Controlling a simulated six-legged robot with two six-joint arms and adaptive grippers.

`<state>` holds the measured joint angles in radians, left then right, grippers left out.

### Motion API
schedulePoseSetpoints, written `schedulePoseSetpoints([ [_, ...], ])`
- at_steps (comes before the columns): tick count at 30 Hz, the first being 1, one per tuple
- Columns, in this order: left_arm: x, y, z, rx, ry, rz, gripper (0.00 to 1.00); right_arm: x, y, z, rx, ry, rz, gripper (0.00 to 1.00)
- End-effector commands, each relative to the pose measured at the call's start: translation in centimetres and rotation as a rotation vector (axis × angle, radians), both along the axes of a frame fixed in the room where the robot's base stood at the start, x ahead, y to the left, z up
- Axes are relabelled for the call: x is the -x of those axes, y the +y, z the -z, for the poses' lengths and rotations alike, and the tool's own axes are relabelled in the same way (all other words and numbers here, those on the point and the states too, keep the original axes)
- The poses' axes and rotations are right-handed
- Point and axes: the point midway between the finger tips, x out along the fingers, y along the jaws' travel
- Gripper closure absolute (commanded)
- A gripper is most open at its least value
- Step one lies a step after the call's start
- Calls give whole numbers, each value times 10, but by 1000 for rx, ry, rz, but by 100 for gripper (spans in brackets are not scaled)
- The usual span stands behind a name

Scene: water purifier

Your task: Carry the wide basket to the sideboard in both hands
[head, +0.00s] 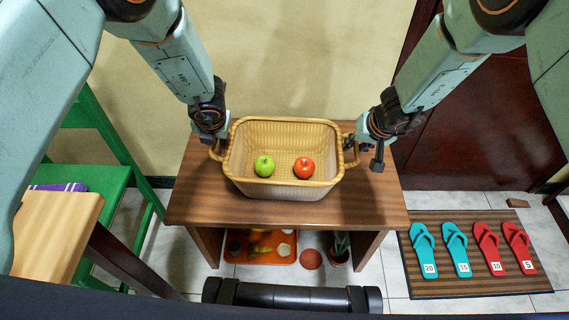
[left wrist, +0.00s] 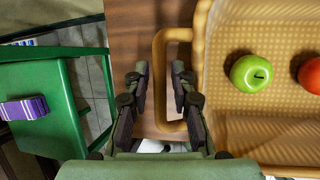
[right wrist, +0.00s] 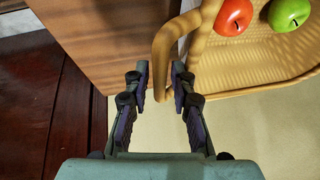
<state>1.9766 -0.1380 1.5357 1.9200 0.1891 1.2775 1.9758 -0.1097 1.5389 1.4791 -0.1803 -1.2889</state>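The wide tan basket (head: 285,189) stands upright on a brown wooden table (head: 200,190). It holds a green apple (head: 264,166) and a red apple (head: 303,168). My left gripper (head: 214,138) is at the basket's left handle. In the left wrist view that handle (left wrist: 159,85) lies between the spread fingers, with a gap on both sides. My right gripper (head: 366,146) is at the right handle. In the right wrist view that handle (right wrist: 160,65) lies between the spread fingers, also with visible gaps. Both grippers look open around the handles.
A green chair (head: 105,185) with a purple item stands at the left. Under the table are an orange tray (head: 231,256) and a potted plant (head: 339,250). A striped mat (head: 430,284) with numbered slippers lies at the right. A wall is close behind the table.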

Motion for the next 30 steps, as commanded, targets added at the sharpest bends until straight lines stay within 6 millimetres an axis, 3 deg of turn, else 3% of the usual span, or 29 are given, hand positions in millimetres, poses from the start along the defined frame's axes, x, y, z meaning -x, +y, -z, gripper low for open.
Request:
schedulePoseSetpoints([
  [10,-1,1,2,-1,1,-1,77,-1,0,2,0,1,0,77],
  [18,-1,1,2,0,0,-1,99,-1,0,2,0,1,1,100],
  [30,-1,1,2,0,0,-1,100,-1,0,2,0,0,1,100],
])
